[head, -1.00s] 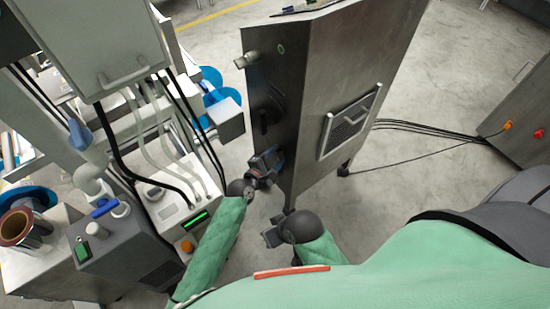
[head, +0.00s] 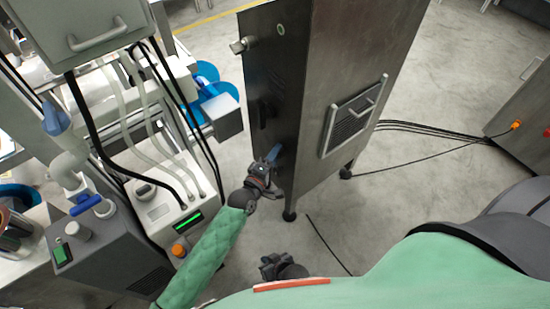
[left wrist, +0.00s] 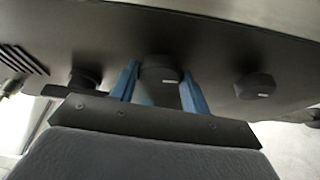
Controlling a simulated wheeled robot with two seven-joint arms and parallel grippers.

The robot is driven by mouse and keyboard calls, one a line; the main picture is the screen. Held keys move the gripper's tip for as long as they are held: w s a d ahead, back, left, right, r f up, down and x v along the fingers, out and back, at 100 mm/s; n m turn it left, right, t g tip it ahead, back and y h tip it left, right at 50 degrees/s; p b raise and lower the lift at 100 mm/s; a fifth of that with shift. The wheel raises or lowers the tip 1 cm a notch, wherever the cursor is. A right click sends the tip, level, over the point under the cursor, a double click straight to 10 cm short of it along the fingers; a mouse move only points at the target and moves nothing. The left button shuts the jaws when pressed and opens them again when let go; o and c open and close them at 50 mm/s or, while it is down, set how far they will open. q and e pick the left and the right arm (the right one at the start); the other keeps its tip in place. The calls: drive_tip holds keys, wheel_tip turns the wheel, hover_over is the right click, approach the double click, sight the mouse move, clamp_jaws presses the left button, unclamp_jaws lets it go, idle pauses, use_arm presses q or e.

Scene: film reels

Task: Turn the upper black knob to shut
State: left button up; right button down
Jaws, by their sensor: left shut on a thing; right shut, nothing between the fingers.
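A tall grey metal cabinet (head: 345,65) stands in the middle of the head view, with a dark narrow face (head: 262,80) on its left side. My left gripper (head: 272,155) is at the lower part of that face. In the left wrist view its blue fingers (left wrist: 160,88) are shut on a black knob (left wrist: 158,72), one finger on each side. Another black knob (left wrist: 255,86) is to the right, and a dark knob (left wrist: 84,78) to the left is partly hidden by the gripper body. My right gripper (head: 270,265) is shut and empty, low and apart from the cabinet.
A black handle (head: 263,114) is higher on the dark face, and a metal fitting (head: 242,45) juts out near its top. Machinery with hoses (head: 120,120) stands close on the left. Cables (head: 430,130) lie on the floor at right.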

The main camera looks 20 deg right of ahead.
use_arm(q)
drive_tip(key=shift+f+m, duration=0.1)
drive_tip(key=shift+m, duration=0.3)
drive_tip(key=o, duration=1)
drive_tip(key=b+v, duration=0.1)
drive_tip(key=v, duration=0.7)
drive_tip(key=shift+f, duration=0.1)
